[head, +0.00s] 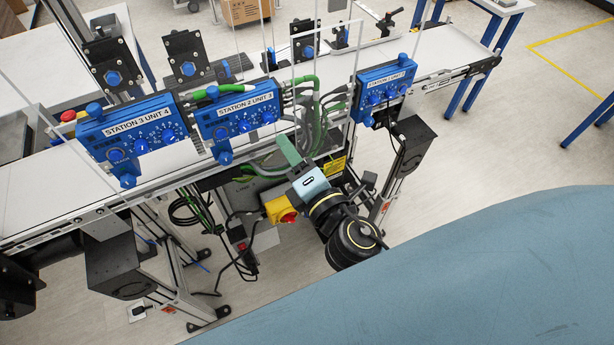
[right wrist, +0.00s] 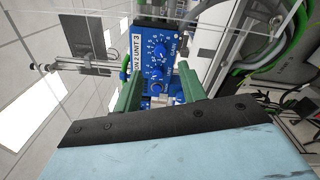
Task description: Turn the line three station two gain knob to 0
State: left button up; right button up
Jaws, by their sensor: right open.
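The blue station 2 control box (head: 238,112), labelled "STATION 2 UNIT 3", stands on the conveyor's near side. It carries several blue dial knobs. In the right wrist view the box (right wrist: 143,48) appears turned sideways, with a knob (right wrist: 160,51) beside a small "GAIN" label. The knob's exact setting is too small to read. My right gripper (head: 289,150) is in front of and to the lower right of the box in the head view. Its green fingers (right wrist: 160,90) are apart and empty, with the box seen beyond them. My left gripper is not in view.
Box "STATION 3 UNIT 4" (head: 139,130) stands left and a station 1 box (head: 384,88) right. Green and grey cables (head: 312,105) hang right of the station 2 box. Clear panels stand around it. A yellow-and-red switch (head: 282,211) is below my gripper.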

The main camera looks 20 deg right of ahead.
jog(key=s, duration=0.2)
jog(key=s+b, duration=0.1)
jog(key=s, duration=0.1)
jog(key=s+b, duration=0.1)
jog(key=s, duration=0.1)
jog(key=shift+d, duration=0.25)
jog(key=shift+w, duration=0.1)
jog(key=s+d+f+m+g+b, duration=0.2)
jog(key=f+m+g+b, duration=0.15)
jog(key=f, duration=1.55)
jog(key=s+d+f+m+g+b, duration=0.15)
jog(key=f+m+g, duration=0.3)
jog(key=f, duration=1.45)
jog(key=s+d+f+m+g+b, duration=0.2)
jog(key=s+f+m, duration=0.4)
jog(key=s+f, duration=0.7)
jog(key=s+d+f+m+g+h+b, duration=0.1)
jog(key=s+d+f+m+g+b, duration=0.2)
jog(key=s+f, duration=0.9)
jog(key=s+d+m+g, duration=0.1)
jog(key=m+g, duration=0.2)
jog(key=g, duration=0.1)
jog(key=shift+d+f+h, duration=0.3)
jog(key=shift+d+f, duration=0.1)
